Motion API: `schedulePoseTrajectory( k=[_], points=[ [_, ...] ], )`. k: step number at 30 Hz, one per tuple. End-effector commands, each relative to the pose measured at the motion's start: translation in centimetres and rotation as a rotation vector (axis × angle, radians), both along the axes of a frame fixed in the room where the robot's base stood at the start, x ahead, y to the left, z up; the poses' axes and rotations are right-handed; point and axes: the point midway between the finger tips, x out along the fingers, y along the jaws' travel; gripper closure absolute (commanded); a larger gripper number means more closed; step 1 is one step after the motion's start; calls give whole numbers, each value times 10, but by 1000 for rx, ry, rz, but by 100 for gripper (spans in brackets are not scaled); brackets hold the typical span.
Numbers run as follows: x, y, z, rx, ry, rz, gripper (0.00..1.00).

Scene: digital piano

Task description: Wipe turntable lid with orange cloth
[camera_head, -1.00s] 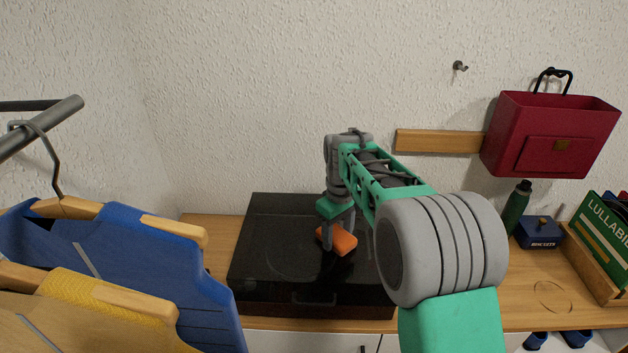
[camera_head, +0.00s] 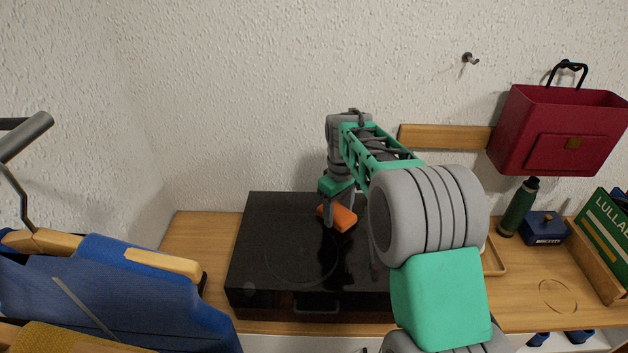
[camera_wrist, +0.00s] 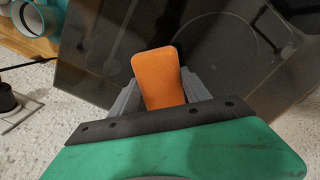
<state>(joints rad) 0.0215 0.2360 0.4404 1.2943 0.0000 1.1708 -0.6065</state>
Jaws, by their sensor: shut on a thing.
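The orange cloth (camera_head: 342,217) is a small, block-like folded piece at the lid's back right part. My gripper (camera_head: 338,212) points down and is shut on the cloth. In the wrist view the cloth (camera_wrist: 160,78) sits between the two grey fingers. The turntable lid (camera_head: 275,240) is dark, glossy and closed, with the round platter faintly visible through it. The cloth appears at or just above the lid; I cannot tell if it touches. The lid also fills the upper wrist view (camera_wrist: 105,50). My arm hides the lid's right side.
The turntable stands on a wooden top (camera_head: 190,245). Blue clothing (camera_head: 100,295) on hangers crowds the front left. A green bottle (camera_head: 517,208), a small blue box (camera_head: 543,229) and a record crate (camera_head: 595,250) stand right. A red bag (camera_head: 555,130) hangs on the wall.

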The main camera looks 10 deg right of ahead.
Motion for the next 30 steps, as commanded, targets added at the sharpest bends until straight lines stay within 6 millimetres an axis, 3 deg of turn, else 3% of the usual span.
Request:
schedulePoseTrajectory(
  k=[5, 18, 30],
  points=[
    [1, 0, 26, 0, -4, 0, 82],
    [1, 1, 64, 0, -1, 2, 82],
    [0, 1, 81, -1, 1, 2, 82]
  ],
)
